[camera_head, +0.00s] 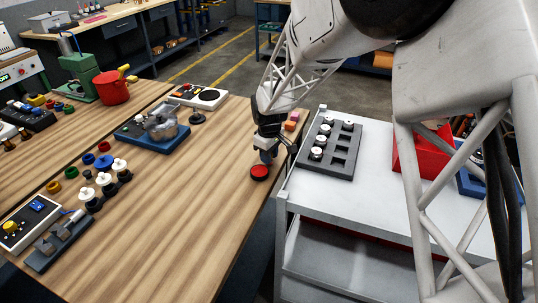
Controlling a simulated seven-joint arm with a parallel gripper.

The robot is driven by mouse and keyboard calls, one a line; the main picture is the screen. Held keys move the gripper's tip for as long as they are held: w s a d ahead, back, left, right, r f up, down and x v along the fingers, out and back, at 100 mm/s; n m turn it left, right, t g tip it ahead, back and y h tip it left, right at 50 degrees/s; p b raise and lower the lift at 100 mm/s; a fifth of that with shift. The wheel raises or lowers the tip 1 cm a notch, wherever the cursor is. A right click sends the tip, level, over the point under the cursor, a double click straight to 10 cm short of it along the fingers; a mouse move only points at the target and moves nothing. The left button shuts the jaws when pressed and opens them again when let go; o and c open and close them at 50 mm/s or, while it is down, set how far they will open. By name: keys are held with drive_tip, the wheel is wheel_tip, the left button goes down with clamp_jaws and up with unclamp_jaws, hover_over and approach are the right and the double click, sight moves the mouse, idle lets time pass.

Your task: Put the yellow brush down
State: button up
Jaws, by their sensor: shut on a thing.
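My gripper (266,158) points down over the right edge of the wooden bench (165,220). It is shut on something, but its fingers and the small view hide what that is. A round red-topped black disc (260,172) shows right at the fingertips; I cannot tell whether they touch it. I cannot clearly make out the yellow brush. A yellow piece (130,79) shows at the red pot (113,88) at the back left, too small to identify.
A blue-based unit with a metal bowl (162,125), a white device (198,97) and small coloured blocks (291,121) stand behind. Several knobs and rings lie left. A grey cart (375,205) with a slotted dark tray (340,161) is right.

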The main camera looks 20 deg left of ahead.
drive_tip(key=shift+f, duration=0.15)
drive_tip(key=o, duration=0.6)
wheel_tip(320, 180, up, 12)
drive_tip(key=shift+r, duration=0.2)
idle(0.4)
idle(0.6)
